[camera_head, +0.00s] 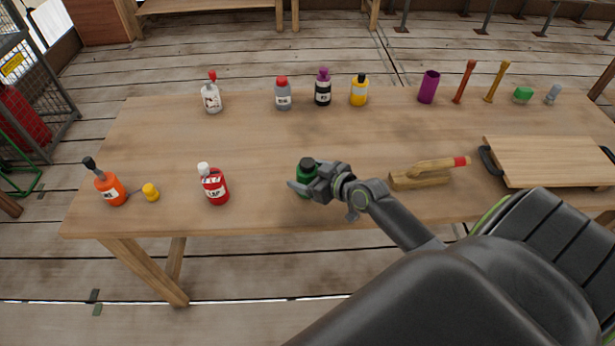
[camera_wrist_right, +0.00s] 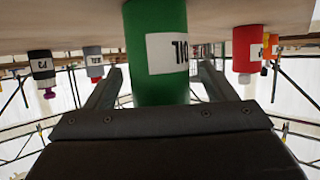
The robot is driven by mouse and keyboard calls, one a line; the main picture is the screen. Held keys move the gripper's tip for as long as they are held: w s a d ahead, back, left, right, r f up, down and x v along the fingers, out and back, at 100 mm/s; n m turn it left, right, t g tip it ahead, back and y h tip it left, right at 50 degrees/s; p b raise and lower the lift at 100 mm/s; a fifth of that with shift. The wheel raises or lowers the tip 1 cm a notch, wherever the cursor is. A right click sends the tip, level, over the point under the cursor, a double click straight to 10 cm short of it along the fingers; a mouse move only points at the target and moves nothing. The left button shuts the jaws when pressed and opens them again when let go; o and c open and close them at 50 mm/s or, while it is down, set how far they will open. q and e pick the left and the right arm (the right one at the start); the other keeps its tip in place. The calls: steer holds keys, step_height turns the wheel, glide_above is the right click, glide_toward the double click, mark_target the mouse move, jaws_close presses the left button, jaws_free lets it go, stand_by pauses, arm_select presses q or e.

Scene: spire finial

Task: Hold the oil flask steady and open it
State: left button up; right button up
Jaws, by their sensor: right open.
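The oil flask is a green bottle (camera_head: 301,172) with a black cap, upright near the front edge of the table, left of centre. In the right wrist view, which is upside down, its green body (camera_wrist_right: 155,20) and white label show large. My right gripper (camera_head: 302,181) is at the flask, with its fingers on either side of the body. In the wrist view the fingers (camera_wrist_right: 158,80) stand apart, with a gap showing beside the flask. The gripper hides part of the flask, and the cap is hidden in the wrist view. My left gripper is not in view.
A red bottle (camera_head: 215,186), an orange bottle (camera_head: 111,189) and a yellow cap-like piece (camera_head: 151,192) stand to the left. A wooden tool (camera_head: 420,178) and a board (camera_head: 550,160) lie right. Several bottles and a purple cup (camera_head: 428,87) line the back. The table's middle is clear.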

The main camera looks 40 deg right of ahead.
mark_target(302, 159)
steer(key=shift+x, duration=1.25)
steer(key=shift+s, duration=0.1)
steer(key=shift+c, duration=0.4)
steer(key=c, duration=1.1)
step_height(302, 159, up, 10)
steer(key=shift+r+p, duration=0.1)
steer(key=shift+p, duration=0.25)
steer(key=shift+c, duration=0.2)
steer(key=o, duration=0.6)
steer(key=c, duration=0.8)
steer(key=shift+c, duration=0.2)
